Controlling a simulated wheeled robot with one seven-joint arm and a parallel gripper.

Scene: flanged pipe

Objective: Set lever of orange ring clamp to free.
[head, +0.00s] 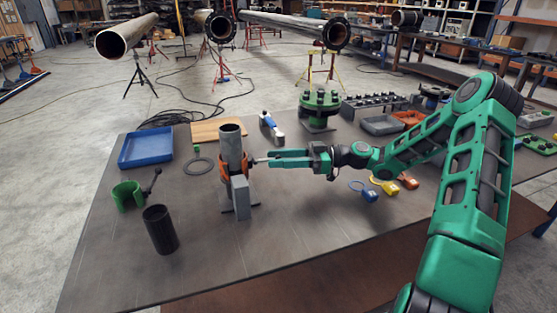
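The orange ring clamp (224,171) sits around a grey upright pipe (231,146) on the left part of the table. A grey block (241,197) stands in front and hides part of the clamp. A short pale lever (259,161) sticks out from the clamp's right side toward my gripper. My gripper (270,158) is level with the lever, right of the pipe, its green fingers pointing left. The fingertips are at or very close to the lever's end; I cannot tell whether they touch it or how far apart they are.
A green clamp with a dark handle (128,195) and a black cylinder (160,229) stand at the left front. A blue tray (146,149), a flat ring (199,166) and a green flanged part (320,108) lie further back. Coloured tags (384,186) lie below my arm. The front middle is clear.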

